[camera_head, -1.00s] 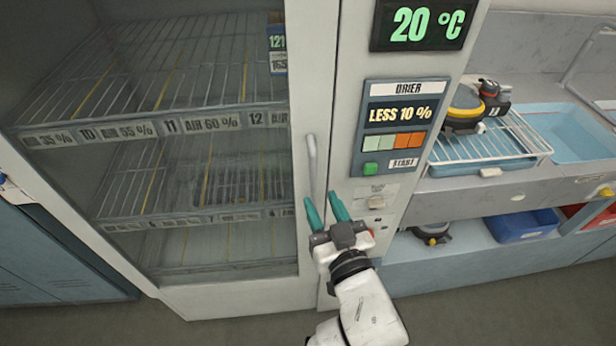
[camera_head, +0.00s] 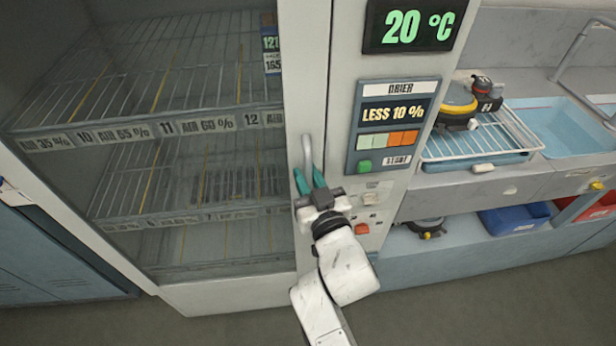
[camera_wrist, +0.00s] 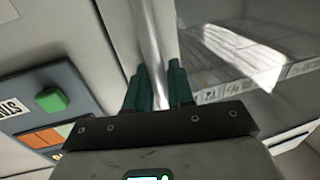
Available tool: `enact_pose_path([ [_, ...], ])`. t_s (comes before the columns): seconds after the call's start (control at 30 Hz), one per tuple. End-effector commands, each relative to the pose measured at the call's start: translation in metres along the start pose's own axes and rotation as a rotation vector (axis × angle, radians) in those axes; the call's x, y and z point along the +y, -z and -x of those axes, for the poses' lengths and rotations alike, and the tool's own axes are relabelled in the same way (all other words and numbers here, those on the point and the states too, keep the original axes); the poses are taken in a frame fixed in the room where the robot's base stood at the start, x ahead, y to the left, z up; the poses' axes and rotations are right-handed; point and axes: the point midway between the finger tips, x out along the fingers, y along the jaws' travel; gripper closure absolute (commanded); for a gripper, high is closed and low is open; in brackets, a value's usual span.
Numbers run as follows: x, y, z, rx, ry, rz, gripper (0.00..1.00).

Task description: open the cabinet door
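The cabinet door (camera_head: 302,75) is a tall glazed door with a pale frame, and it looks closed in the head view. Its vertical grey bar handle (camera_head: 307,155) is on the right side of the frame. My gripper (camera_head: 308,172), with two teal fingers, is at the lower part of the handle. In the wrist view the handle (camera_wrist: 150,40) runs down between the fingers of my gripper (camera_wrist: 158,80), one on each side. The fingers stand apart, and firm contact with the bar does not show. The handle's lower end is partly hidden by the gripper.
The drier control panel (camera_head: 393,127) is just right of the handle, with a green button (camera_wrist: 51,100) close to my gripper. A sink counter with a wire rack (camera_head: 470,140) stands further right. Wire shelves show behind the glass. Floor is free below the door.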

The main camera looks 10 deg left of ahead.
Motion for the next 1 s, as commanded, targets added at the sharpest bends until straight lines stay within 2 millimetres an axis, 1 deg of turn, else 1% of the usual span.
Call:
enact_pose_path([
  [0.03, 0.000, 0.000, 0.000, 0.000, 0.000, 0.000, 0.83],
  [0.2, 0.000, 0.000, 0.000, 0.000, 0.000, 0.000, 0.99],
  [0.23, 0.000, 0.000, 0.000, 0.000, 0.000, 0.000, 1.00],
  [0.77, -0.002, -0.002, 0.003, -0.001, -0.003, 0.002, 1.00],
  [0.87, -0.004, -0.004, 0.008, 0.000, -0.010, 0.002, 1.00],
  [1.0, -0.008, -0.007, 0.022, 0.002, -0.033, 0.002, 1.00],
])
